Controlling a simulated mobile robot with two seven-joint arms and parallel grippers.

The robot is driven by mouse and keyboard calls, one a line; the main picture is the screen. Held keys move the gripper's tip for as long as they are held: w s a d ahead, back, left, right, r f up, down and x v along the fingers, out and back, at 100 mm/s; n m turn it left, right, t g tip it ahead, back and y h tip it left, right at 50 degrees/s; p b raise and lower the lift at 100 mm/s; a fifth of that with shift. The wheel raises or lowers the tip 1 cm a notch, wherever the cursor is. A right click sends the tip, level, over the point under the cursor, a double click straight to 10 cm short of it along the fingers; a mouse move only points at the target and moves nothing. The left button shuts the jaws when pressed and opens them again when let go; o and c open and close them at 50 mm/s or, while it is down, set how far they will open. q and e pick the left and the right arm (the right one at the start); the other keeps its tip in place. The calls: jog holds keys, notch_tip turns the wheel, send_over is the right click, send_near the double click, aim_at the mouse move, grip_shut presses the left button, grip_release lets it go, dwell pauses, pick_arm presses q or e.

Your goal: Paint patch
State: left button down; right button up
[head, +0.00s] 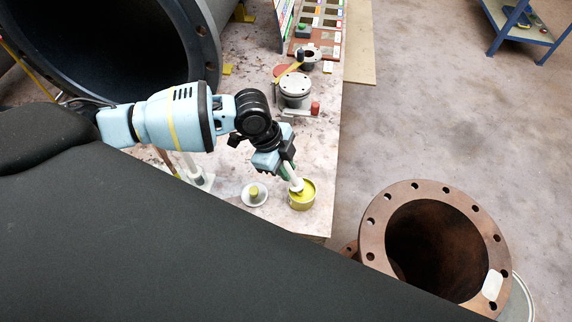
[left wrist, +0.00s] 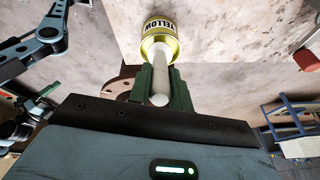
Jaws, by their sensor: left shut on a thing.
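My left gripper (head: 287,166) is shut on the white handle of a paint tool (head: 297,184), held tilted. The handle also shows between green finger pads in the left wrist view (left wrist: 160,82). Its lower end goes down into the yellow paint can (head: 301,203); its tip is hidden there. The can stands near the table edge and reads YELLOW in the left wrist view (left wrist: 160,40). A pale whitish patch (head: 492,285) is on the rim of the rusty flanged pipe (head: 374,238) at lower right.
A white round lid or dish with a yellow knob (head: 255,194) lies left of the can. Grey metal parts (head: 295,88) and a red cap stand farther back on the table (head: 322,150). A large dark pipe (head: 205,50) is at upper left. Open floor lies right of the table.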

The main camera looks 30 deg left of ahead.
jog(key=shift+s, duration=0.35)
dwell(0.4)
pick_arm(q)
jog(key=shift+s+f, duration=0.1)
jog(key=shift+f, duration=0.1)
pick_arm(e)
jog(key=shift+w+r, duration=0.25)
jog(key=shift+w, duration=0.25)
jog(key=shift+s, duration=0.2)
jog(key=shift+s+f, duration=0.1)
jog(key=shift+s, duration=0.15)
jog(key=shift+w, duration=0.1)
dwell(0.3)
pick_arm(q)
jog(key=shift+r+p, duration=1.25)
jog(key=shift+r, duration=0.75)
jog(key=shift+r+p, duration=0.6)
jog(key=shift+r, duration=0.5)
jog(key=shift+r+p, duration=0.3)
jog(key=shift+r, duration=0.3)
pick_arm(e)
jog(key=w+r+t, duration=0.1)
jog(key=w+r, duration=0.3)
jog(key=r, duration=0.2)
jog(key=shift+w+r, duration=0.2)
jog(key=shift+w, duration=0.5)
